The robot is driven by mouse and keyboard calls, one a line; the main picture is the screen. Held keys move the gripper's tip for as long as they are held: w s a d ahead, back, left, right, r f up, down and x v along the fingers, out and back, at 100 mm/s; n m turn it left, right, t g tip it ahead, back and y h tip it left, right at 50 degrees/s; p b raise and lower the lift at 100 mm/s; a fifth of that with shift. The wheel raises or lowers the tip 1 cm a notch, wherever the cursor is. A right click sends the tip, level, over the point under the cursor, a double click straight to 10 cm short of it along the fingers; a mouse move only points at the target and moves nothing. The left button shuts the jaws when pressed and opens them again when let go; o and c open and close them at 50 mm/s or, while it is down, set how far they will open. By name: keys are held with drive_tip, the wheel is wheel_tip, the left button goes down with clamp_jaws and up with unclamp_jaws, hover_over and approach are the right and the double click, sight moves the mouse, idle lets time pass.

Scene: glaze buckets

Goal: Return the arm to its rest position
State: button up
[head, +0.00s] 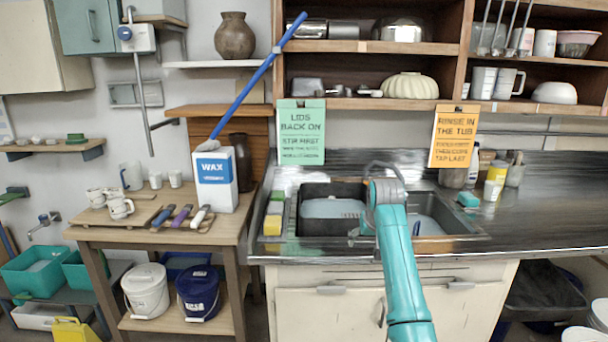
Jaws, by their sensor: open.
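My teal arm rises from the bottom edge in the head view, right of centre, to a grey joint in front of the sink. I cannot make out my gripper; it does not show past this joint. A white bucket (147,290) and a dark blue bucket (198,293) stand side by side on the lower shelf of the wooden table at left. The white bucket appears to have its lid on. Nothing is seen held by the arm.
The steel sink counter (545,205) lies behind my arm, with a dark tub (322,222) in the left basin. A green sign (300,132) and an orange sign (454,137) hang above. A blue-handled pole (255,80) leans by the wax box (215,180).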

drive_tip(key=s+f+t, duration=0.1)
drive_tip(key=s+f, duration=0.4)
drive_tip(key=f, duration=0.7)
drive_tip(key=s+f+t, duration=0.1)
drive_tip(key=s+f, duration=0.5)
drive_tip(key=f, duration=0.7)
drive_tip(key=s+f+t, duration=0.1)
drive_tip(key=s+f, duration=0.5)
drive_tip(key=s, duration=0.4)
drive_tip(key=s+f+t, duration=0.1)
drive_tip(key=s+f, duration=0.5)
drive_tip(key=s, duration=0.5)
drive_tip(key=s+r+t, duration=0.2)
drive_tip(key=s+r, duration=0.1)
drive_tip(key=s, duration=2)
drive_tip(key=s+r+t, duration=0.2)
drive_tip(key=s+r, duration=1.6)
drive_tip(key=shift+s+r+t, duration=0.15)
drive_tip(key=shift+s+t, duration=0.15)
drive_tip(key=shift+t, duration=0.1)
